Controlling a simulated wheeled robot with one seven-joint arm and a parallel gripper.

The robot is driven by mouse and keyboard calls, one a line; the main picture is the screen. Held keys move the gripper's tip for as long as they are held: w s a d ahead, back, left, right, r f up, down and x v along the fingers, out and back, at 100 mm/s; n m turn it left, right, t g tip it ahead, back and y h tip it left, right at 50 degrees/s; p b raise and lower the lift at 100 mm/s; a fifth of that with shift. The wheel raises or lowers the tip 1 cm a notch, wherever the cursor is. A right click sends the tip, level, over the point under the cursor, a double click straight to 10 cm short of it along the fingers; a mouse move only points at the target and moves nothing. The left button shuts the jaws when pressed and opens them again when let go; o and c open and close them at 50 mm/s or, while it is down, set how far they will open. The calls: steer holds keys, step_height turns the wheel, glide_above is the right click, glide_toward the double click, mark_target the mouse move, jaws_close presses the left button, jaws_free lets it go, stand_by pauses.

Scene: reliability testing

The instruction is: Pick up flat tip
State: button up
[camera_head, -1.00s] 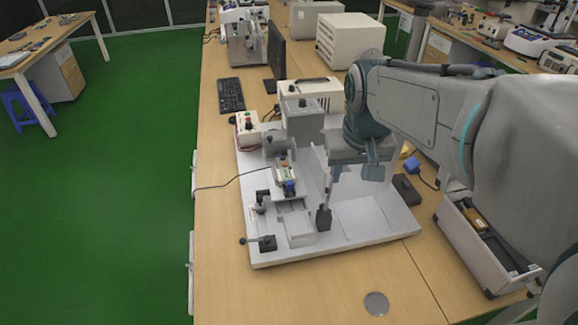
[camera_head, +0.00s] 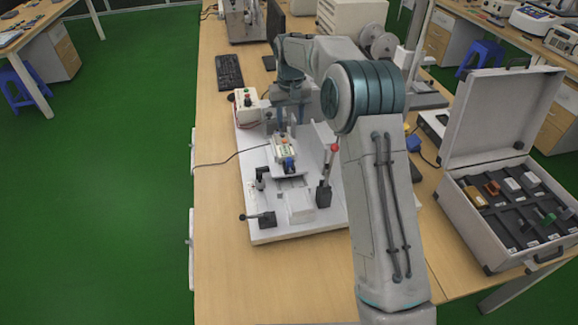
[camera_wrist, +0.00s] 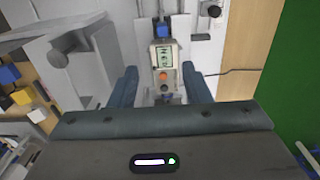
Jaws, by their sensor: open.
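My gripper (camera_wrist: 160,70) is open, with one dark teal finger on each side of a force gauge (camera_wrist: 163,72) in the wrist view. A small dark part (camera_wrist: 167,98) sits at the near end of the gauge, between the fingers. I cannot tell if it is the flat tip. No contact with the fingers is clear. In the head view my gripper (camera_head: 284,117) hangs at the back of the white test stand (camera_head: 275,228), behind the gauge (camera_head: 285,148). Several small tips or blocks lie in the open case, including a tan one (camera_head: 476,197); none is clearly the flat tip.
The open grey case (camera_head: 490,262) stands at the right. A lever with a red knob (camera_head: 334,148) rises from the stand. A cable runs left from the gauge. The table's front left is clear.

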steer(key=p, duration=0.2)
glide_above(289, 159)
steer(key=w, duration=0.1)
step_height(289, 159, down, 9)
steer(key=f+p, duration=0.1)
steer(key=f, duration=0.1)
steer(key=s+f, duration=0.1)
steer(key=f, duration=0.1)
steer(key=shift+s+f+p, duration=0.1)
steer(key=shift+f+p, duration=0.05)
steer(key=shift+p, duration=0.2)
steer(key=shift+f, duration=0.55)
jaws_close()
